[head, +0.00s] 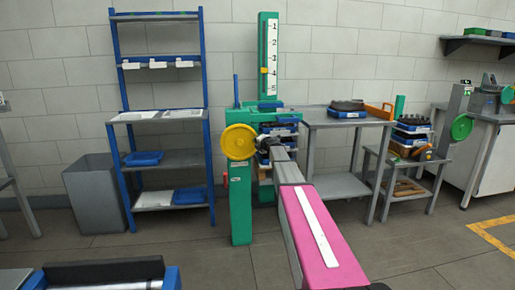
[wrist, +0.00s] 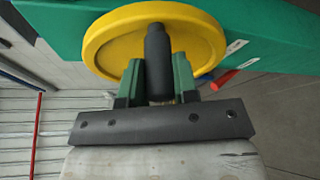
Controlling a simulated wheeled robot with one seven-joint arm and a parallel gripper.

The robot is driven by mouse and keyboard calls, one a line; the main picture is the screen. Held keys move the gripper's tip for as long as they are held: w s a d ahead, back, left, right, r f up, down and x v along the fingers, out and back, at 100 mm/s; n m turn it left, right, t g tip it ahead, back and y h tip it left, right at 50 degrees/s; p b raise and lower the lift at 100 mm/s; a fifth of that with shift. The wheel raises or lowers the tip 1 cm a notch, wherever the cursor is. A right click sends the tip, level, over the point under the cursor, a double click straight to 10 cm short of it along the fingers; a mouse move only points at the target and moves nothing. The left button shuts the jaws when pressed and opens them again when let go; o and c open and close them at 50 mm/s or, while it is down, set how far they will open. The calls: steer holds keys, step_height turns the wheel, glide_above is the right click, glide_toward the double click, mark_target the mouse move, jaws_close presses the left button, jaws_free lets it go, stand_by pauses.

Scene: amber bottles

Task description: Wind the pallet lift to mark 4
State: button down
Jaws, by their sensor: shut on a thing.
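The green pallet lift (head: 240,190) stands against the wall. Its white scale (head: 272,45) runs from 1 at the top to 5. The orange pointer (head: 264,70) is beside mark 4, perhaps a hair above it; exact alignment is too small to tell. The yellow handwheel (head: 238,141) is on the lift's front, and it fills the top of the wrist view (wrist: 110,45). My gripper (wrist: 159,90) is shut on the wheel's dark crank handle (wrist: 157,50), one finger on each side. In the head view my gripper (head: 263,144) is at the wheel's right edge and partly hides the load behind.
A blue shelf rack (head: 208,120) and a grey bin (head: 93,190) stand left of the lift. A grey table (head: 335,119) and a low stand with stacked parts (head: 410,160) are to the right. A blue-ended object (head: 172,280) is at bottom left.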

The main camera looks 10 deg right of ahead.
mark_target(240, 130)
steer(key=shift+a+r+n+g+h, duration=0.2)
steer(key=shift+a+r+n+h, duration=0.05)
steer(key=shift+r+n, duration=0.35)
steer(key=shift+a+r+n+g+h, duration=0.2)
steer(key=shift+a+r+n+h, duration=0.05)
steer(key=shift+r+n, duration=0.3)
steer(key=shift+a+r, duration=1.9)
steer(key=shift+r, duration=0.1)
steer(key=shift+n+g+h, duration=0.3)
steer(key=shift+n+h, duration=0.3)
steer(key=shift+n, duration=0.35)
steer(key=shift+w+a+r, duration=0.1)
steer(key=shift+a+r, duration=0.1)
steer(key=shift+a, duration=0.65)
steer(key=shift+a+r, duration=0.25)
steer(key=shift+a, duration=0.55)
steer(key=shift+w+a+r, duration=0.1)
steer(key=shift+a+r, duration=0.1)
steer(key=shift+a, duration=0.65)
steer(key=c, duration=0.9)
jaws_free()
steer(key=shift+s, duration=0.1)
